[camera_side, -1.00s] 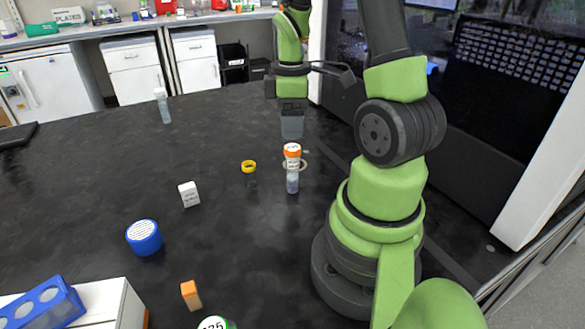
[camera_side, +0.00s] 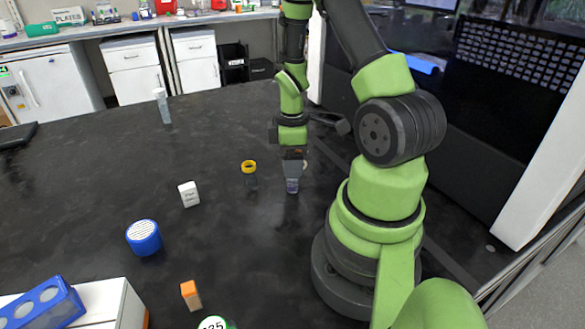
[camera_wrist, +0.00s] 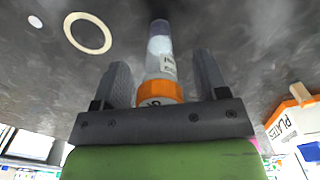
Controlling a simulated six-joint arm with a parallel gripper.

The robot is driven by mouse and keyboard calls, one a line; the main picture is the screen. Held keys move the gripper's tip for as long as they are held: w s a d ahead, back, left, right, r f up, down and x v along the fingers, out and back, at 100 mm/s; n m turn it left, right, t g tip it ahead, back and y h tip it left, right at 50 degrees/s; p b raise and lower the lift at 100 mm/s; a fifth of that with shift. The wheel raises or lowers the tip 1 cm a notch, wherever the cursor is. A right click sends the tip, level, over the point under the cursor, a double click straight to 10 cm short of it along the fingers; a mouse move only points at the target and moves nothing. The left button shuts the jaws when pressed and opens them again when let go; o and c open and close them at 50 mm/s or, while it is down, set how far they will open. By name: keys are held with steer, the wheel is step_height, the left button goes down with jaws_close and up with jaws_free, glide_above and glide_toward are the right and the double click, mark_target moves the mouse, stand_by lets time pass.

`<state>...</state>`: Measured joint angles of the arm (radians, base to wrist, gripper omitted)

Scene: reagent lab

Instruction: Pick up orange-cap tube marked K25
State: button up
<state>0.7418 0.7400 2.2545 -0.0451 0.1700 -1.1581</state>
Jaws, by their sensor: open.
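The orange-cap tube (camera_wrist: 162,60) stands upright on the dark bench. In the wrist view its orange cap (camera_wrist: 160,92) is between my two fingers, with a gap on each side. The cap shows only part of its marking, so I cannot read K25. In the wrist view my gripper (camera_wrist: 163,85) is open around the tube.
A yellow-cap vial (camera_side: 249,173) stands just left of the tube. A clear tube (camera_side: 163,105) stands farther back.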

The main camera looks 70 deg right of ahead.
steer(key=c, duration=1)
steer(key=shift+r, duration=0.15)
